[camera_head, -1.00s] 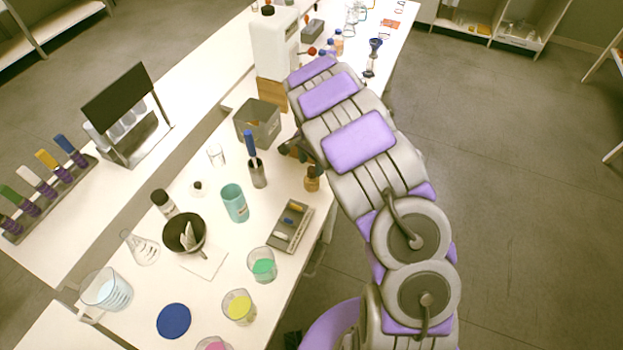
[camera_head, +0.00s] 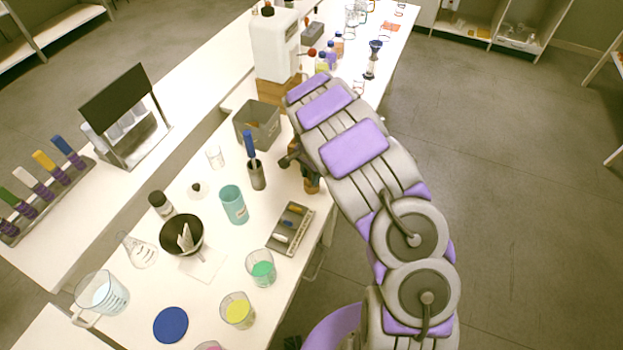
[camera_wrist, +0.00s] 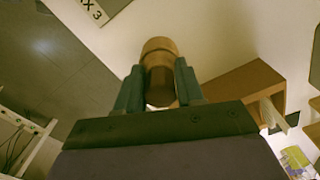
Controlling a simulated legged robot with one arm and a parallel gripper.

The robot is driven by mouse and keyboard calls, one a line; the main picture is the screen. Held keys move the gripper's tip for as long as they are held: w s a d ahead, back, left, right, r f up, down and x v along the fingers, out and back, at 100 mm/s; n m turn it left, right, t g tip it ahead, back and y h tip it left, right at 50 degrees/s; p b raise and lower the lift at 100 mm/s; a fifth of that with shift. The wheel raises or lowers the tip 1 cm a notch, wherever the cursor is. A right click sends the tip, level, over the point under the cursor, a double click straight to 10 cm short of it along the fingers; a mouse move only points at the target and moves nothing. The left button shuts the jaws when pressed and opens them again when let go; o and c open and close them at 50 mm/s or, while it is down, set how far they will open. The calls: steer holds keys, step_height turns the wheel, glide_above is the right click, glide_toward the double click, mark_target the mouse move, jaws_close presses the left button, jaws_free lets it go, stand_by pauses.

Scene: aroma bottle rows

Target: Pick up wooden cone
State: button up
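A brown, wood-coloured round piece (camera_wrist: 159,67) with a lighter band near its top stands between the two fingers of my gripper (camera_wrist: 159,88) in the wrist view. It looks like the wooden cone, though its full shape is partly hidden by the fingers. The fingers lie close along both its sides; I cannot tell whether they press on it. In the head view my gripper (camera_head: 290,160) is low over the right edge of the table, largely hidden by my arm. A small brown piece (camera_head: 312,185) shows just below it at the edge.
A grey tray (camera_head: 290,230) lies nearer.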

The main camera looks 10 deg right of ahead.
steer(key=c, duration=0.6)
